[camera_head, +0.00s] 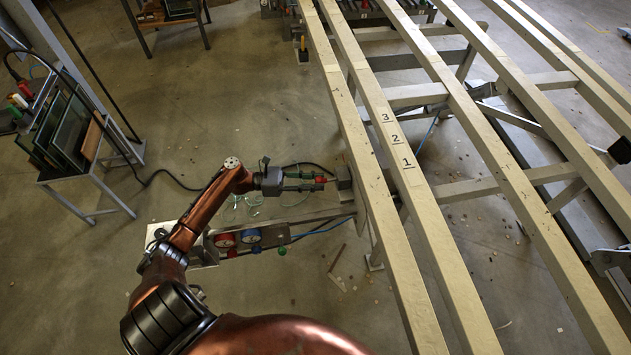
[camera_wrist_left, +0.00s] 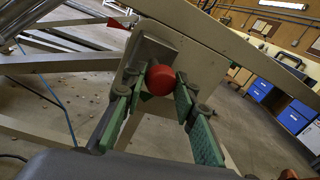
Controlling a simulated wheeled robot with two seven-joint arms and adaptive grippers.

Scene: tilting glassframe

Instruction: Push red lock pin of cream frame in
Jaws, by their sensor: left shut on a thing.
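The cream frame (camera_head: 383,210) is a set of long slanted beams on the right, with labels 1, 2 and 3 on one beam. The red lock pin (camera_wrist_left: 160,78) has a round red head at a grey bracket (camera_wrist_left: 150,50) on the frame's side; in the head view the red head (camera_head: 321,179) is small beside the near beam. My left gripper (camera_head: 318,182) reaches in from the left. Its green-padded fingers (camera_wrist_left: 164,88) are shut on the red head, one on each side. My right gripper is not in view.
A panel with red and blue round parts (camera_head: 225,240) and a green knob (camera_head: 282,251) lies just below my left gripper. A rack of dark glass panes (camera_head: 68,130) stands at the left. The floor between rack and frame is mostly open.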

